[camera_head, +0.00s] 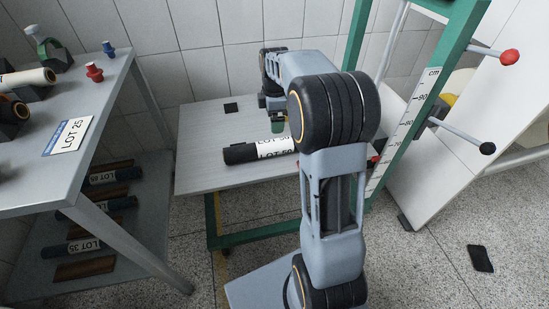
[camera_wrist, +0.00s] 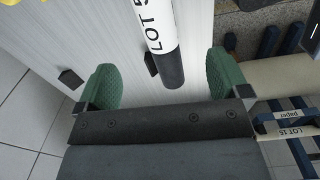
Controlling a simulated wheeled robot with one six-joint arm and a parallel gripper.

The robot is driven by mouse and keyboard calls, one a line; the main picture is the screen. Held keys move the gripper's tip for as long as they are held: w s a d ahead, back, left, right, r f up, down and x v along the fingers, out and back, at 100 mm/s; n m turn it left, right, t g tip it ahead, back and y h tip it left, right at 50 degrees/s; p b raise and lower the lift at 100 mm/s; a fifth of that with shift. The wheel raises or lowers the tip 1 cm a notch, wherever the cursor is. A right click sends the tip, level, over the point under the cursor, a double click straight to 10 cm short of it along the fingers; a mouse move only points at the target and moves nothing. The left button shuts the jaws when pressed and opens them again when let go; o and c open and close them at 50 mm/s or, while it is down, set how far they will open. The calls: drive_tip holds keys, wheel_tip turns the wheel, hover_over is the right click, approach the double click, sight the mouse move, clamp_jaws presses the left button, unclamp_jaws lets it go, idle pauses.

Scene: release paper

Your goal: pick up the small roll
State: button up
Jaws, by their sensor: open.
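A roll (camera_head: 240,154) with a dark end and a white label reading LOT 50 lies on the low grey table. Its right part is hidden behind my arm. In the wrist view the roll (camera_wrist: 158,38) comes in from the top, its dark end pointing toward my gripper (camera_wrist: 161,84). The two green fingers are wide apart, one on each side of the roll's end, with nothing held between them. In the head view one green fingertip shows just above the roll; whether it touches is unclear.
The low table (camera_head: 205,172) has a small black block (camera_head: 231,107) at its back left. A taller table at left holds a LOT 25 card (camera_head: 69,136), with several dark rolls on the shelf below. A green frame with a cm scale (camera_head: 403,130) stands right of my arm.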

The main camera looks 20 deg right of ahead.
sight(275, 141)
drive_tip(key=shift+n, duration=0.4)
drive_tip(key=f, duration=0.3)
drive_tip(key=f+b, duration=0.1)
drive_tip(key=f, duration=0.2)
drive_tip(key=f+b, duration=0.1)
drive_tip(key=f, duration=0.2)
drive_tip(key=shift+w+d, duration=0.35)
drive_tip(key=shift+w, duration=0.05)
drive_tip(key=shift+w+a+f+b, duration=0.1)
drive_tip(key=shift+f+b, duration=1.05)
drive_tip(key=shift+f, duration=2)
drive_tip(key=shift+c, duration=0.2)
drive_tip(key=c, duration=1.2)
